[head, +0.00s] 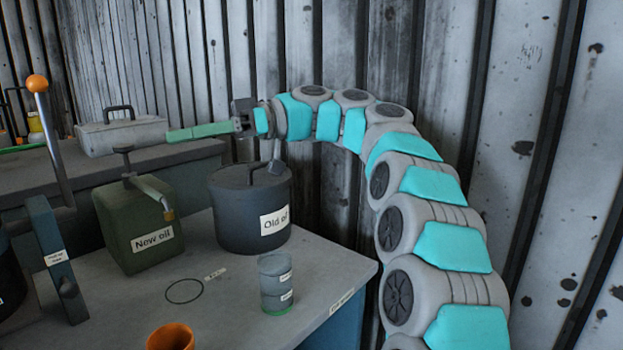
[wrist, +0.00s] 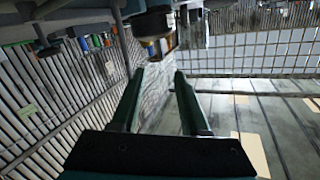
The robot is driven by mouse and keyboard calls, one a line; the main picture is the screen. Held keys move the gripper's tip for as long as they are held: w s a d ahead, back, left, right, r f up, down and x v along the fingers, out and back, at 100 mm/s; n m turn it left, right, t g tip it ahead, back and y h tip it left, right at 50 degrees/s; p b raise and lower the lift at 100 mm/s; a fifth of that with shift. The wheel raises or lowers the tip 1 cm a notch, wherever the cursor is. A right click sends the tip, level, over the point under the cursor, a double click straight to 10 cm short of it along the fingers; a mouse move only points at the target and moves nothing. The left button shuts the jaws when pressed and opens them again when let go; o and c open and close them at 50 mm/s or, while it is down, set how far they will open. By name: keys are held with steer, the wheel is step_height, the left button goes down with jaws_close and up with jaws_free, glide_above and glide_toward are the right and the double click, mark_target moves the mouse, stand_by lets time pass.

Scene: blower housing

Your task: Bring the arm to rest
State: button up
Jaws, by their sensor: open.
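My arm rises on the right of the head view and bends over to the left. My gripper (head: 170,135) is held in the air at its end, with green fingers pointing left. In the wrist view the two fingers of my gripper (wrist: 160,72) stand apart with nothing between them. In the head view the gripper shows above and between the green "New oil" can (head: 150,222) and the dark "Old oil" pot (head: 236,208). It appears clear of both.
On the grey bench (head: 225,290) stand a grey labelled cup (head: 276,276) and an orange cup (head: 171,337). A dark ring (head: 184,291) lies flat there. A lever with an orange knob (head: 37,84) rises at the left. A grey toolbox (head: 122,135) sits behind. A corrugated wall (head: 540,130) stands close behind my arm.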

steer(key=s+d+f+m+t+h, duration=0.1)
steer(key=s+d+f+m+h, duration=0.1)
steer(key=f, duration=0.5)
steer(key=s+d+f+m+t+h, duration=0.2)
steer(key=s+d+f+m, duration=0.2)
steer(key=s+f+m, duration=0.2)
steer(key=s+d+f+m+t+h, duration=0.2)
steer(key=s+d+f+m, duration=0.1)
steer(key=f, duration=0.5)
steer(key=shift+s+d+f+m+h, duration=0.15)
steer(key=shift+s+d+m+h, duration=0.25)
steer(key=shift+m, duration=0.6)
steer(key=s+d+f+m+h, duration=0.3)
steer(key=s+d+f, duration=0.6)
steer(key=d, duration=0.3)
steer(key=s+d+f+m+t+h, duration=0.1)
steer(key=s+d+f+m+h, duration=0.3)
steer(key=s+d+f, duration=0.5)
steer(key=d+h, duration=0.1)
steer(key=d, duration=0.2)
steer(key=shift+d+f+h, duration=0.15)
steer(key=shift+d+h, duration=0.05)
steer(key=shift+h, duration=0.1)
steer(key=shift+a, duration=0.15)
